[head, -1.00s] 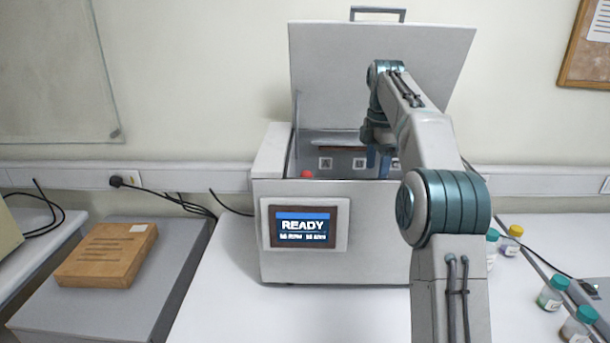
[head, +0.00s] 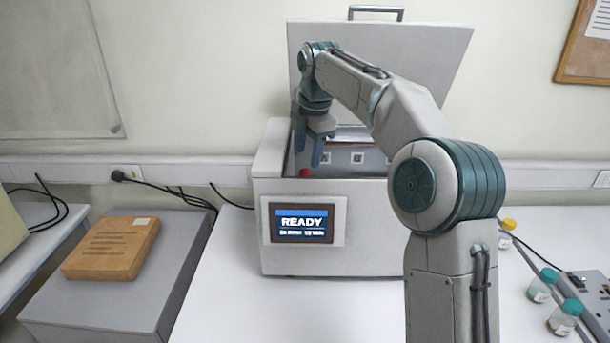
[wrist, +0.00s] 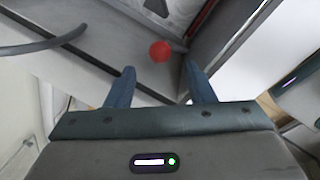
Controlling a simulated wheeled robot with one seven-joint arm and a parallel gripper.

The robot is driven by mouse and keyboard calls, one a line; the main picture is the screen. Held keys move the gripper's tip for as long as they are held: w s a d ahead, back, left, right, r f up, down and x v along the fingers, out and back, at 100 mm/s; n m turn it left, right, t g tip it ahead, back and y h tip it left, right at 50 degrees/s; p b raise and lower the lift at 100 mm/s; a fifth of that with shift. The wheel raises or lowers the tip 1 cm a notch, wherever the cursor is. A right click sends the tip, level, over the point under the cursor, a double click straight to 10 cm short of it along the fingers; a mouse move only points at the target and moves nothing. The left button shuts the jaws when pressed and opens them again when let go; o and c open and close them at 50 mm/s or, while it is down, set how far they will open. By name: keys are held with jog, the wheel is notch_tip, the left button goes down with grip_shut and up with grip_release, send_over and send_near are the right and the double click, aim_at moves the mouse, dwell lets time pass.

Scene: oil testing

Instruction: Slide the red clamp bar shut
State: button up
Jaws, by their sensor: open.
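The grey machine (head: 270,222) stands on the white bench with its lid (head: 430,65) raised. A round red knob (head: 305,172) shows at the left of its opening, and it also shows in the wrist view (wrist: 160,51), just beyond and between my fingertips. A thin red strip (wrist: 203,18) near it in the wrist view may be part of the clamp bar; most of the bar is hidden. My gripper (head: 318,155) is open, pointing down at the left of the opening. In the wrist view its two blue fingers (wrist: 158,80) are apart with nothing between them.
A brown package (head: 112,248) lies on a grey box at the left. Small capped bottles (head: 565,318) stand at the right. The raised lid is behind my arm, and the machine's walls surround the opening.

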aim_at(306, 169)
jog(key=f, duration=0.2)
jog(key=w+f, duration=0.1)
jog(key=f, duration=0.4)
jog(key=shift+w+a+f, duration=0.15)
jog(key=shift+a+f, duration=0.15)
jog(key=shift+a, duration=0.1)
